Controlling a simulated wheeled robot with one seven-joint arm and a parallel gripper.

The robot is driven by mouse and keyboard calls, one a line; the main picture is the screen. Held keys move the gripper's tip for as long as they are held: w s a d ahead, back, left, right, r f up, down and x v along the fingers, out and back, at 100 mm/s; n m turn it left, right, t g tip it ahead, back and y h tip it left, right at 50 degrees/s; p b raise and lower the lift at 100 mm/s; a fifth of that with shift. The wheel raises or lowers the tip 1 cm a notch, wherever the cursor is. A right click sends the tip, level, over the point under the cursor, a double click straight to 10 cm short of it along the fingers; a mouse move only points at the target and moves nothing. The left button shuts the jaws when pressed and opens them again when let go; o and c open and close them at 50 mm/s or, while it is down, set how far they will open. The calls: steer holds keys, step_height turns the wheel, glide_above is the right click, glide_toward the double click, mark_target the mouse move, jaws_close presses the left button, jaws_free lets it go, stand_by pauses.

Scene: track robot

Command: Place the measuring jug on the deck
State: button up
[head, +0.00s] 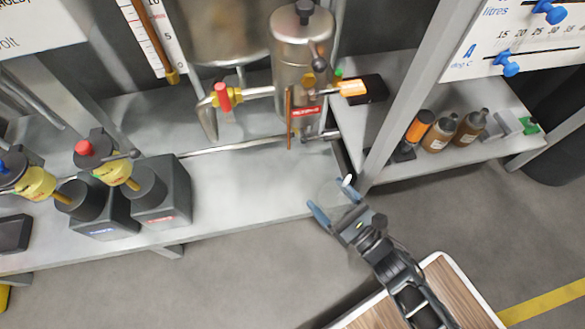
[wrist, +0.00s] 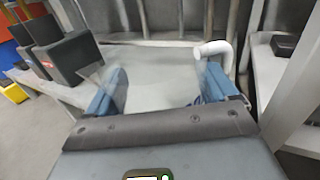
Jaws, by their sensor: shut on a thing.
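The measuring jug (wrist: 158,92) is clear and hard to see. In the wrist view it fills the space between my two blue fingers, with a pale handle-like part at upper right and a spout-like corner at left. My gripper (head: 333,197) is shut on it; the jug shows only as a faint outline between the fingertips in the head view. The deck (head: 245,185) is the grey metal shelf beneath the steel vessels. My gripper is at the deck's front edge, near its right end. I cannot tell whether the jug touches the deck.
A grey post (head: 410,100) rises right of my gripper, with brown bottles (head: 440,132) beyond. The deck's middle is clear.

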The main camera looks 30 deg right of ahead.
mark_target(323, 198)
steer(key=shift+w+a+f+b, duration=0.3)
steer(key=shift+w+f+b, duration=0.35)
steer(key=shift+w, duration=1.65)
steer(key=shift+w+a+f+b, duration=0.35)
steer(key=shift+w+f+b, duration=0.2)
steer(key=shift+w, duration=1.7)
steer(key=shift+w+a+f+b, duration=0.3)
steer(key=shift+w+f+b, duration=0.35)
steer(key=shift+w, duration=1.65)
steer(key=o, duration=0.9)
steer(key=shift+c, duration=0.2)
steer(key=shift+r, duration=0.1)
steer(key=shift+s, duration=0.15)
steer(key=s, duration=0.4)
steer(key=s+d+p, duration=0.1)
steer(key=s, duration=0.2)
steer(key=s+p, duration=0.1)
steer(key=s, duration=0.3)
steer(key=shift+s+d, duration=0.3)
